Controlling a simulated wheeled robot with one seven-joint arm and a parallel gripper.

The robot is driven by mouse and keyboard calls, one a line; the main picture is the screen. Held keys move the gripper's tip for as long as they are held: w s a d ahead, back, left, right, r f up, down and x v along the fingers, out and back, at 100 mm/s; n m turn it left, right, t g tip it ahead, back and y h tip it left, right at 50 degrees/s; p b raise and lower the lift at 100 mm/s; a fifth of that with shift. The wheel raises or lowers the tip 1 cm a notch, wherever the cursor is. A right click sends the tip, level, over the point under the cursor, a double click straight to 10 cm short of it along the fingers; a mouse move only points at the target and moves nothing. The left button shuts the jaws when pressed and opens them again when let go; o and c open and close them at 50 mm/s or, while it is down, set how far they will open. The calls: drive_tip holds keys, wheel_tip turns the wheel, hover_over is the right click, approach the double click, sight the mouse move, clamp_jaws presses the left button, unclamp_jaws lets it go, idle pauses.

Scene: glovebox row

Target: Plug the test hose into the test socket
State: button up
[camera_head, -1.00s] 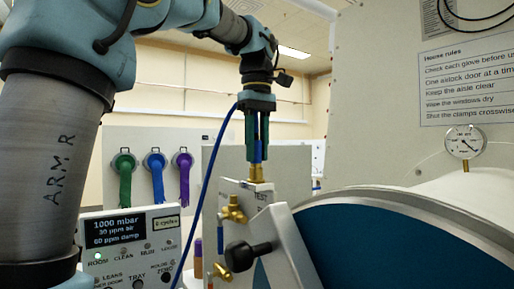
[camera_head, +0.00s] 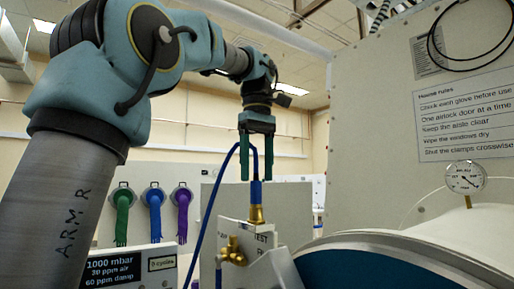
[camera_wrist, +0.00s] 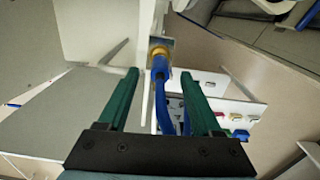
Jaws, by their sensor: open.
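The blue test hose (camera_head: 206,215) stands upright with its blue end fitting (camera_head: 256,191) on a brass socket (camera_head: 256,214), which I take to be the test socket, on top of a white block marked TEST (camera_head: 262,237). The hose arches over and hangs down to the left. My gripper (camera_head: 256,172) is open above it, its green fingers apart and clear of the fitting. In the wrist view the hose end (camera_wrist: 160,68) shows between and beyond the open fingers (camera_wrist: 158,92), with brass around it. How deep the fitting sits is hard to tell.
A brass valve (camera_head: 233,252) sits just left of the socket. A white panel with a round gauge (camera_head: 465,177) stands at right. Green, blue and purple gloves (camera_head: 154,212) hang behind. A display box (camera_head: 130,268) is at lower left.

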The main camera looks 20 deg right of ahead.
wheel_tip(320, 180, up, 6)
drive_tip(key=shift+r+p, duration=0.15)
drive_tip(key=shift+p, duration=0.3)
drive_tip(key=shift+s, duration=0.15)
